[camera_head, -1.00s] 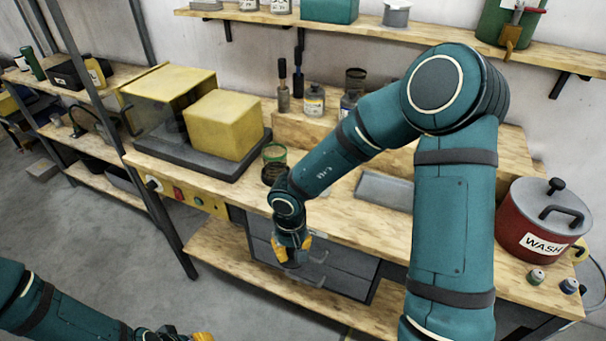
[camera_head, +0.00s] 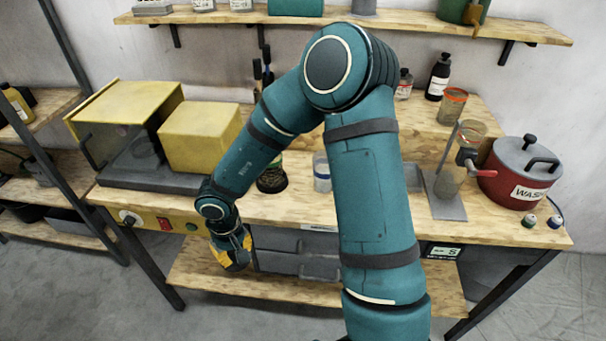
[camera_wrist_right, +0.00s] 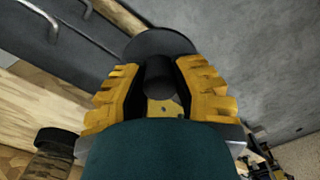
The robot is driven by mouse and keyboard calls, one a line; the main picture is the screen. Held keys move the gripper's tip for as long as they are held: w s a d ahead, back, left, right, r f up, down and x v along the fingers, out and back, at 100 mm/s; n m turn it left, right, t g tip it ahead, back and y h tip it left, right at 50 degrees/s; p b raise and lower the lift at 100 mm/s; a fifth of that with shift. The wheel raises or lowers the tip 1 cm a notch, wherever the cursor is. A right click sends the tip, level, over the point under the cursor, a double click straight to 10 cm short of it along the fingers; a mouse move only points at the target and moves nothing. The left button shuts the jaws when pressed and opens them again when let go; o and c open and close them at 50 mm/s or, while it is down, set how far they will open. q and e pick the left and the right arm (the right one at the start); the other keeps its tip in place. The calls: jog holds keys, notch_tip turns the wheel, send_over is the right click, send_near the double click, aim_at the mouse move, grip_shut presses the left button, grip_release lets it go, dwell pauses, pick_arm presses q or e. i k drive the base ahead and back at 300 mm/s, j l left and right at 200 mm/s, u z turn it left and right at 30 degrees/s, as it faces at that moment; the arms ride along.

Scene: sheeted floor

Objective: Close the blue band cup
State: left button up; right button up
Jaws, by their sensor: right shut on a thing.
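A clear cup with a blue band (camera_head: 321,172) stands upright on the bench, partly hidden behind my right arm. My right gripper (camera_head: 232,254) is low in front of the bench edge, left of the drawers and apart from the cup. In the right wrist view the yellow fingers (camera_wrist_right: 160,85) are shut on the dark knob of a round dark lid (camera_wrist_right: 160,43). The lid is hard to make out in the head view. My left gripper is not in view.
A green-banded cup (camera_head: 272,178) with dark contents stands left of the blue one. An orange-banded cup (camera_head: 453,104) is on the raised shelf. A yellow box (camera_head: 198,136), a red WASH pot (camera_head: 518,180) and drawers (camera_head: 300,252) are around.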

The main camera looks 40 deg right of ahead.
aim_at(322, 177)
jog(key=i+j, duration=0.35)
jog(key=j, duration=0.2)
jog(key=z, duration=2.7)
